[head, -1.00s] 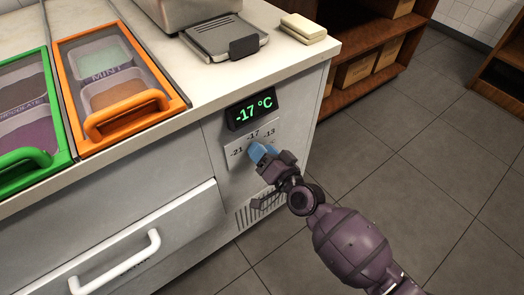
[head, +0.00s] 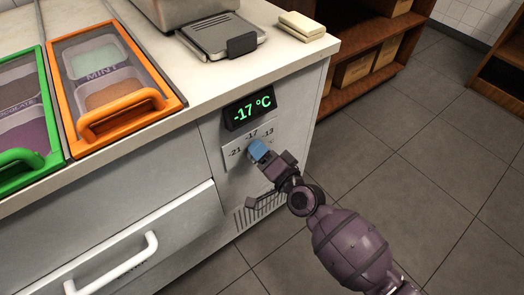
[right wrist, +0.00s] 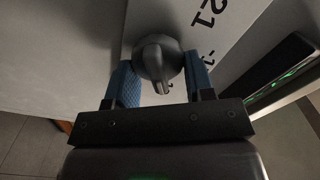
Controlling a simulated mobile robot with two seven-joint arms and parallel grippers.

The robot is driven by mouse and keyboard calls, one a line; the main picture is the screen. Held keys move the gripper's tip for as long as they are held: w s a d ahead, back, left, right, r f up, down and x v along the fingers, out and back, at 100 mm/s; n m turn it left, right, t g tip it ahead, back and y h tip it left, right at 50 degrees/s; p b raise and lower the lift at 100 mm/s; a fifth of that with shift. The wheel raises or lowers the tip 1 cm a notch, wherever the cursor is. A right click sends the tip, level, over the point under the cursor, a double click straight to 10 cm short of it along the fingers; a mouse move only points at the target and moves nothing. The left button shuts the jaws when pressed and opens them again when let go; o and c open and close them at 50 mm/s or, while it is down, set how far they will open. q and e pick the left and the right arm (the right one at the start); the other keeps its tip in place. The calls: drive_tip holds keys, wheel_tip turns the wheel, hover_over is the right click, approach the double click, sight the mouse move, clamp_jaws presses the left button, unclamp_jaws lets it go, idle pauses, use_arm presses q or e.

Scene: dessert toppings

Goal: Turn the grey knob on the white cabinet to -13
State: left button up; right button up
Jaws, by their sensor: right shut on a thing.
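The grey knob (right wrist: 158,60) on the white cabinet (head: 165,165) shows in the right wrist view, between the two blue fingers of my right gripper (right wrist: 160,88). The gripper is shut on it. In the head view my right gripper (head: 258,150) covers the knob. The white dial plate (head: 235,158) carries the marks -21, -17 and -13. The display (head: 249,112) above it reads -17 °C in green. My left gripper is not in view.
An orange-framed topping lid (head: 175,100) and a green-framed one (head: 50,120) are set in the counter at the left. A white drawer handle (head: 120,268) sticks out below. A wooden shelf (head: 350,48) stands behind the cabinet; the floor at the right is clear.

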drive_tip(key=o, duration=0.9)
use_arm(q)
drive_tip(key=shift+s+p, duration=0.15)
drive_tip(key=shift+p, duration=0.35)
use_arm(e)
drive_tip(key=v, duration=1)
drive_tip(key=shift+s+d, duration=0.2)
drive_tip(key=shift+s, duration=0.15)
